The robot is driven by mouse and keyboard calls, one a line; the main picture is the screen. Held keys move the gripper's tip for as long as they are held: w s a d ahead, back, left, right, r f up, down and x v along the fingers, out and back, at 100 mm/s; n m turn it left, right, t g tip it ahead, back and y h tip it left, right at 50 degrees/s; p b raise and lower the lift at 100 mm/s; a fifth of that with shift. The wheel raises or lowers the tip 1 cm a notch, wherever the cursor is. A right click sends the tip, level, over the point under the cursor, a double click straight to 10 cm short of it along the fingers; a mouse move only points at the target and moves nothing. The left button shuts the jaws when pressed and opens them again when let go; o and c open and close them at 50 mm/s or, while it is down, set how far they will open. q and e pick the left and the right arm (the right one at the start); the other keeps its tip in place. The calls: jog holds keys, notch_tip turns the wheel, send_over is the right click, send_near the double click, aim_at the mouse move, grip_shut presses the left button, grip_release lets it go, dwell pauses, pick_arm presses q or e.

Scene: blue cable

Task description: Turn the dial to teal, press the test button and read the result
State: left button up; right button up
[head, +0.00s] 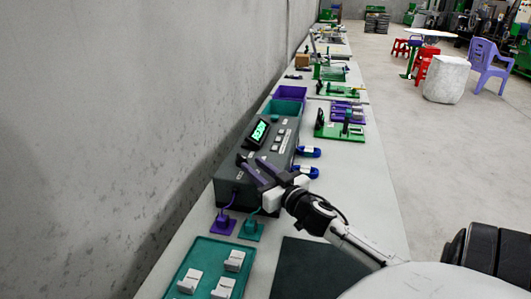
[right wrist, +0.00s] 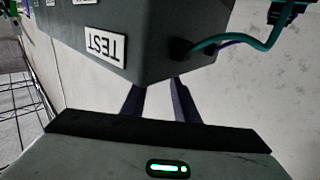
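The dark grey test box (head: 228,183) stands on the long table against the wall. Its tilted screen (head: 259,131) glows green, too small to read, with several pale buttons beside it. My right gripper (head: 249,161) is over the box's near end, its two fingers apart. I see nothing held, but the dial is not distinguishable and may be hidden there. In the right wrist view the fingers (right wrist: 158,102) are apart and their tips pass out of sight behind the box. A white label reading TEST (right wrist: 103,44) shows upside down on the box. My left gripper is not in view.
A purple plug block (head: 222,224) and a teal one (head: 251,230) sit before the box, with cables to it. A teal tray (head: 207,251) with white blocks is nearer. Blue-and-white items (head: 308,152) lie right of the box; bins (head: 283,107) stand behind it.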

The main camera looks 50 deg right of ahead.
jog(key=v, duration=0.5)
jog(key=shift+s, duration=0.3)
